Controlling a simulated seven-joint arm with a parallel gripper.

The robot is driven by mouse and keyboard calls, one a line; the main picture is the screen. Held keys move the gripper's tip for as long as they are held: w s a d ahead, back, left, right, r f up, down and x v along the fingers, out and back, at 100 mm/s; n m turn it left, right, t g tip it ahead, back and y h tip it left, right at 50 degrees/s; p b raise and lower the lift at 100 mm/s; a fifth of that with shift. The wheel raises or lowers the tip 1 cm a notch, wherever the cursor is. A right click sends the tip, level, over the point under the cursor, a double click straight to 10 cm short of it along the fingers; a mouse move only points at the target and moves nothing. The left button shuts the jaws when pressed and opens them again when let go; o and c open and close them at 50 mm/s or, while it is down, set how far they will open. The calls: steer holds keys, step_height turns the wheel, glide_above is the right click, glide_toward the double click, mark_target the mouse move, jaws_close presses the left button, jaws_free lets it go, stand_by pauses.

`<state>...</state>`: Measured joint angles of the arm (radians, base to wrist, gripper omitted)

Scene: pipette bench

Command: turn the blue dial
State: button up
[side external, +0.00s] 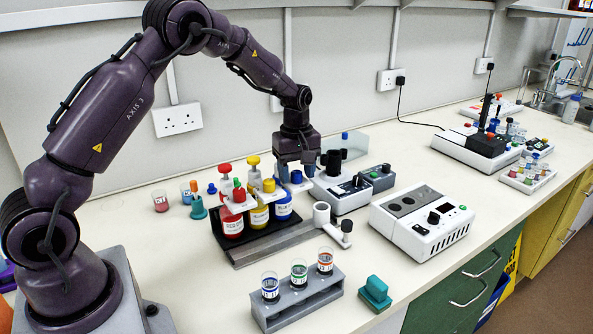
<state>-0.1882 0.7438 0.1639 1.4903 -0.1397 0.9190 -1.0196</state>
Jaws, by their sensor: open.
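My gripper (296,171) points down at the back of the bench, with its two fingers apart. Between and just below the fingers is a small blue round part (296,177), which looks like the blue dial. It sits above or just behind the blue-labelled bottle (283,205). I cannot tell whether the fingers touch it, and the fingers partly hide it. The blue bottle stands in a black rack with a yellow bottle (259,214) and a red bottle (232,223) to its left.
A grey device (340,194) with black knobs stands close to the right of my gripper. A white instrument (421,222) is further right. A grey rack with several vials (296,300) and a teal block (375,292) are in front. Bare bench lies at the front left.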

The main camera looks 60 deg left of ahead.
steer(key=shift+c, duration=0.2)
steer(key=c, duration=0.9)
steer(key=shift+m, duration=0.3)
steer(key=m, duration=0.3)
steer(key=shift+m, duration=0.3)
steer(key=m, duration=0.3)
steer(key=shift+r+m, duration=0.1)
steer(key=shift+m, duration=0.2)
steer(key=m, duration=0.4)
steer(key=shift+m, duration=2)
